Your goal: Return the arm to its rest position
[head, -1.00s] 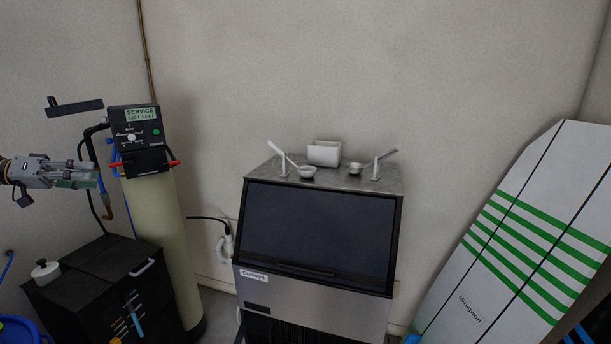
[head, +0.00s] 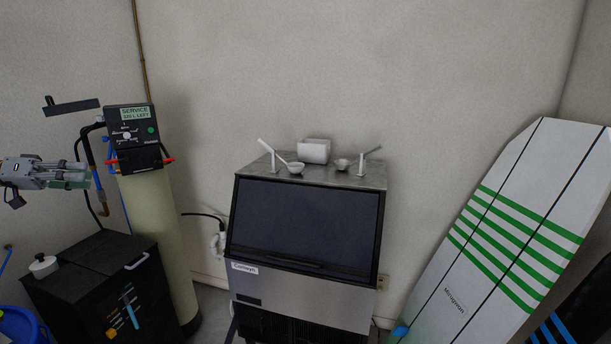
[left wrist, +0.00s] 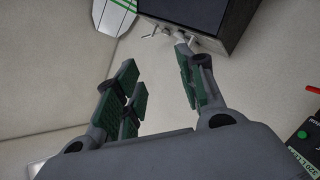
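My left gripper (head: 86,174) is at the left edge of the head view, raised in front of the wall and left of the water softener's control head. In the left wrist view the left gripper (left wrist: 160,88) has its green-padded fingers spread apart with nothing between them. The ice maker (head: 300,295) stands in the middle of the head view with its dark door closed. It is tilted in the left wrist view (left wrist: 195,15), at the top. My right gripper is in neither view.
A water softener (head: 165,230) with a black control head (head: 134,138) stands near my left gripper. A black cabinet (head: 110,255) is below. Scoops and a white container (head: 314,151) rest on the ice maker. A striped white board (head: 500,240) leans at right.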

